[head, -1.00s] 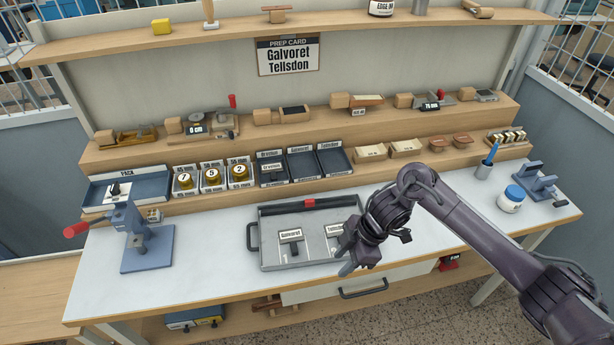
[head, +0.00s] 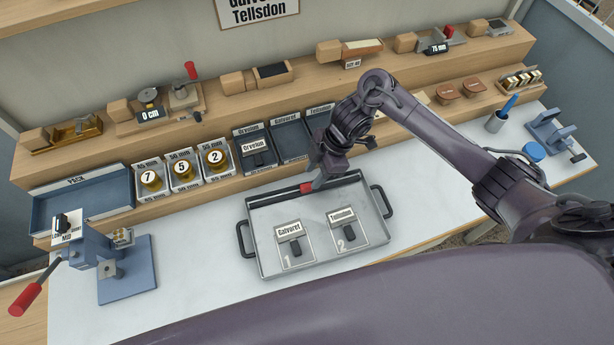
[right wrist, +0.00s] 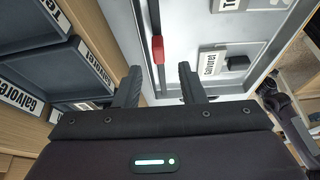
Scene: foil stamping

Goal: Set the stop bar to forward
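The grey tray (head: 262,236) lies on the white bench top. A thin dark bar (head: 278,195) with a red grip (head: 306,187) runs along the tray's back edge; I take it as the stop bar. My right gripper (head: 320,183) hangs at the back of the tray, close to the red grip. In the right wrist view my right gripper (right wrist: 160,84) has its two fingers apart, with the dark bar and red grip (right wrist: 157,48) showing beyond the gap. Nothing is between the fingers. Contact with the bar cannot be told. My left gripper is not in view.
Plates labelled Galvoret (head: 290,230) and Tellsdon (head: 343,217) lie in the tray. A blue press (head: 125,270) with a red-handled lever stands left. Labelled bins (head: 255,150) and a wooden step with tools line the back.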

